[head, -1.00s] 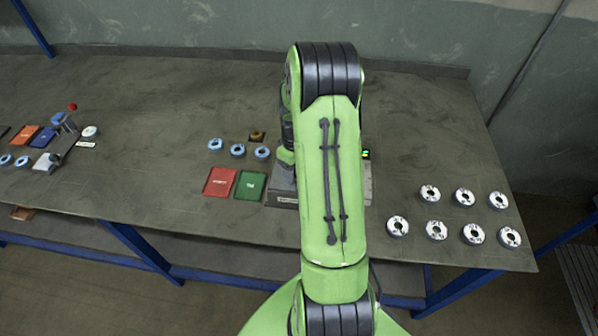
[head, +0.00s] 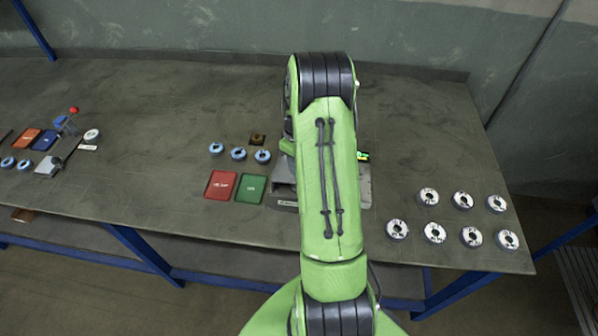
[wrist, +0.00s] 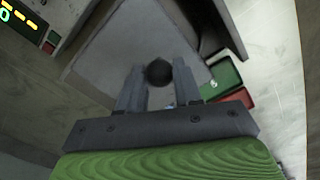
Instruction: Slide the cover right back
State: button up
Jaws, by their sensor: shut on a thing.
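In the wrist view my gripper (wrist: 158,75) is shut on a round dark knob (wrist: 158,71), with one finger on each side. The knob stands on a flat pale-grey plate, which looks like the cover (wrist: 115,45). A dark edge or opening lies along the plate's right side; I cannot tell how far the cover stands open. In the head view my arm hides the gripper, the knob and most of the grey machine (head: 365,187). Its lit display (head: 363,156) shows just right of my arm and also in the wrist view (wrist: 22,20).
A red tray (head: 221,185) and a green tray (head: 251,188) lie left of the machine, with several blue-rimmed discs (head: 238,154) behind them. Several pale discs (head: 434,232) stand at the right. A lever device (head: 62,143) stands far left. The bench behind is clear.

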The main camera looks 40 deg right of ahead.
jog(key=shift+w+d+p, duration=0.4)
jog(key=shift+w+d, duration=0.65)
jog(key=shift+d, duration=0.3)
jog(key=shift+w+d+p, duration=0.4)
jog(key=shift+w+d, duration=0.6)
jog(key=shift+d, duration=0.35)
jog(key=shift+w+d+p, duration=0.4)
jog(key=shift+w+d, duration=0.65)
jog(key=shift+d, duration=0.3)
jog(key=o, duration=0.8)
jog(key=shift+r, duration=0.1)
notch_tip(320, 180, up, 8)
jog(key=p, duration=0.4)
jog(key=shift+p, duration=0.4)
